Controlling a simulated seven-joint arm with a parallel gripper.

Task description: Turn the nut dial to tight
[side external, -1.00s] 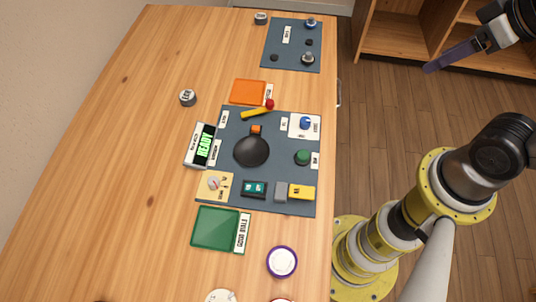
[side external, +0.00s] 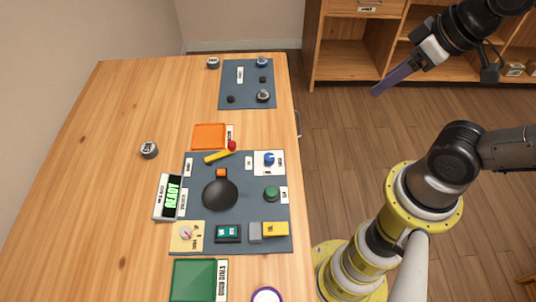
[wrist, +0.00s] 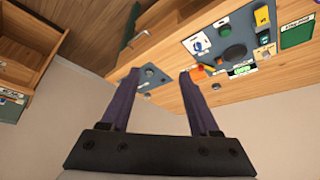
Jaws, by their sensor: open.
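My gripper (side external: 378,93) is open and empty, high over the floor to the right of the table. In the wrist view its two purple fingers (wrist: 158,74) are spread apart. Two dials stand on the main grey board (side external: 240,243). One is a pale pointer dial on a yellow plate (side external: 187,236) at the board's lower left. The other is a blue knob on a white plate (side external: 269,160) at its upper right. Their labels are too small to read, so I cannot tell which is the nut dial or where it points. My gripper is far from both.
The main board also holds a black dome (side external: 220,194), a green button (side external: 271,194), a yellow lever (side external: 217,157) and a lit green display (side external: 172,196). An orange tray (side external: 209,136) and a green tray (side external: 193,280) lie beside it. A smaller board (side external: 247,92) carries several knobs. Shelves (side external: 349,55) stand behind.

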